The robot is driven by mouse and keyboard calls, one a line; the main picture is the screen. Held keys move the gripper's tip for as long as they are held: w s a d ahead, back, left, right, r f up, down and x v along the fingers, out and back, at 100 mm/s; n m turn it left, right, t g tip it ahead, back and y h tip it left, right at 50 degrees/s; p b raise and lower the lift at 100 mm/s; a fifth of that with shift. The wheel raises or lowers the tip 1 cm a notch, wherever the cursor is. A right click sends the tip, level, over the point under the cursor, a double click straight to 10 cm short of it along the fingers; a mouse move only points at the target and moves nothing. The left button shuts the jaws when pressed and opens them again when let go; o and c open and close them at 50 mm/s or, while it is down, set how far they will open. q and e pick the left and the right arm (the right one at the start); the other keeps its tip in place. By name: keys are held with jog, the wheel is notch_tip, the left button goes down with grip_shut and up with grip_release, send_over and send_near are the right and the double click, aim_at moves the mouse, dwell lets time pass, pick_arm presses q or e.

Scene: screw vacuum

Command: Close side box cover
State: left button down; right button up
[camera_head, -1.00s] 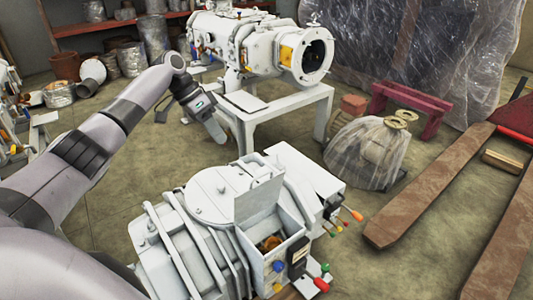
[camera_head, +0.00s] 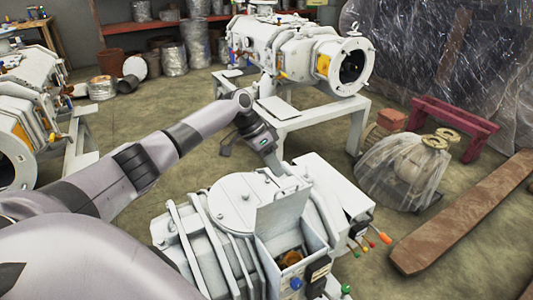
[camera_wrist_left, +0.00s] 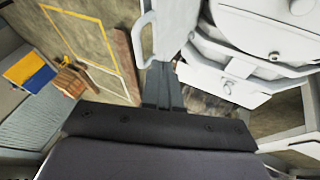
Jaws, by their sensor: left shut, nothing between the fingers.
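The side box (camera_head: 262,262) is on the near side of the white machine (camera_head: 190,225), its top open and a brown part showing inside. Its cover (camera_head: 283,214), a flat light-grey plate, stands upright at the box's back edge. My left gripper (camera_head: 275,166) hangs behind the cover, over the machine's far side. I cannot tell whether it touches anything there. In the left wrist view the fingers (camera_wrist_left: 160,72) are together and empty, beside a white handle-like bar (camera_wrist_left: 145,38) and white machine surfaces. My right gripper is not in view.
A second white machine (camera_head: 300,50) stands on a frame at the back, another (camera_head: 25,110) at the left. A plastic-wrapped object (camera_head: 400,165), a maroon stand (camera_head: 455,125) and a rusty beam (camera_head: 465,215) lie right. Coloured levers (camera_head: 375,240) stick out from the near machine.

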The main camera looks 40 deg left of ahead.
pick_arm(q)
jog(key=shift+s+d+f, duration=0.2)
jog(key=shift+s+d, duration=0.05)
jog(key=shift+d, duration=0.3)
jog(key=shift+s+d+f, duration=0.2)
jog(key=shift+d, duration=0.3)
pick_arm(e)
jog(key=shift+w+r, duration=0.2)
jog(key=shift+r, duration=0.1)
